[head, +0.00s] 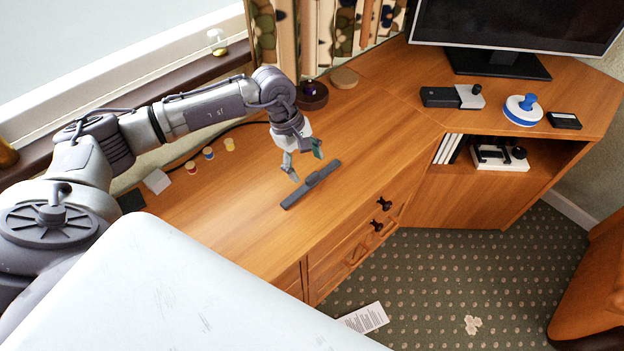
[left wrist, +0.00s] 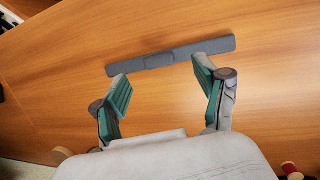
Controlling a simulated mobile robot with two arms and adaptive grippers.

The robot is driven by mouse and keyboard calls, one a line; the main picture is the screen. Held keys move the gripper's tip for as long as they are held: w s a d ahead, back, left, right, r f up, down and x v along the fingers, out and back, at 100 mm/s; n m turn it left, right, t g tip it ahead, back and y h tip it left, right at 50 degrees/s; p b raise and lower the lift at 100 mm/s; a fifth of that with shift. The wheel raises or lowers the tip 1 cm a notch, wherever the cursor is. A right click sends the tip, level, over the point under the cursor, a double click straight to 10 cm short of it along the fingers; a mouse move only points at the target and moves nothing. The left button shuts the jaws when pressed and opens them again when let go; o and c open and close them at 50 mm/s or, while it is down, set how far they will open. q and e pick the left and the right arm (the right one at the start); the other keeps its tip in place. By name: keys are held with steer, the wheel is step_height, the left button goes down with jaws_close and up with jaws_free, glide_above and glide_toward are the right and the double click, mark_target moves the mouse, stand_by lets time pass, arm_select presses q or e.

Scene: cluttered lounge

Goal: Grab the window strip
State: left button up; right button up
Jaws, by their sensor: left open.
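The window strip (head: 311,184) is a long dark grey bar with a raised block at its middle. It lies flat on the wooden desk top in the head view, set diagonally. My left gripper (head: 303,163) is open and empty, above the desk just behind and left of the strip. In the left wrist view the strip (left wrist: 172,55) lies across the upper middle, beyond the fingertips of the left gripper (left wrist: 162,78). The green-padded fingers are apart, with bare wood between them. The strip appears apart from the fingers. My right gripper is not in view.
The wooden desk (head: 230,235) is mostly clear around the strip. Small coloured pots (head: 209,153) stand near the window side. A dark round dish (head: 312,95) is at the back. A monitor (head: 515,25) and several gadgets, including a blue-and-white stamp-like item (head: 523,109), stand on the right.

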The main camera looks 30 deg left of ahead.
mark_target(311, 176)
arm_select(q)
steer(key=x, duration=0.3)
steer(key=shift+d+f+p, duration=0.15)
steer(key=shift+f+p, duration=0.15)
steer(key=shift+p, duration=0.1)
steer(key=shift+w+f, duration=0.1)
steer(key=shift+f, duration=0.15)
steer(key=c, duration=1.2)
steer(key=shift+c, duration=0.2)
